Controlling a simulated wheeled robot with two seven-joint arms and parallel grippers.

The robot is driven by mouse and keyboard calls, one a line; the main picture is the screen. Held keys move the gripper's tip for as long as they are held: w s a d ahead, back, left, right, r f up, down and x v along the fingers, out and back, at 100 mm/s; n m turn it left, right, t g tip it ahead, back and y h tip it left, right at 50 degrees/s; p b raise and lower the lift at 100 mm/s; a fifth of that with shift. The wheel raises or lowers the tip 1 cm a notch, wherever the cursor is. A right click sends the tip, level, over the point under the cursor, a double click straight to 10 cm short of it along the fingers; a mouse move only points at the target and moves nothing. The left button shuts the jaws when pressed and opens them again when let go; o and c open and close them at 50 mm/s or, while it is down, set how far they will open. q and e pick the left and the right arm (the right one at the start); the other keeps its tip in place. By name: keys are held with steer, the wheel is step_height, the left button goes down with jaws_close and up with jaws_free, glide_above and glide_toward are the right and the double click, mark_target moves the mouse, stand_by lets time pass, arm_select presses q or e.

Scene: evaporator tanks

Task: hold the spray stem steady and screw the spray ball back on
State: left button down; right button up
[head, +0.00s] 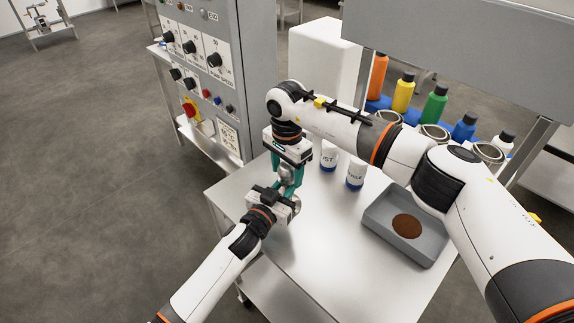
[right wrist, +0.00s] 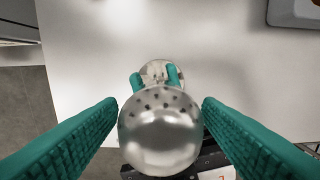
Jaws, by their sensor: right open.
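The spray ball (right wrist: 160,138) is a shiny metal ball with small dark holes, in the middle of the right wrist view. My right gripper (head: 289,176) points down over the table. Its teal fingers are open, one on each side of the ball, with a gap at each side. My left gripper (right wrist: 155,80) reaches in below the ball, its teal fingertips showing past the ball's far side. A round metal part (right wrist: 160,70) shows at those fingertips. The spray stem is hidden behind the ball and fingers, so the left grip on it cannot be made out.
On the steel table (head: 325,255), a grey tray (head: 373,230) with a brown patch lies to the right. Two white labelled containers (head: 355,174) stand behind the grippers. Coloured bottles (head: 434,105) line the back. A control cabinet (head: 215,70) stands at the back left.

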steer(key=c, duration=1)
steer(key=m, duration=0.5)
steer(key=shift+m, duration=0.4)
steer(key=m, duration=1.5)
steer(key=o, duration=1.2)
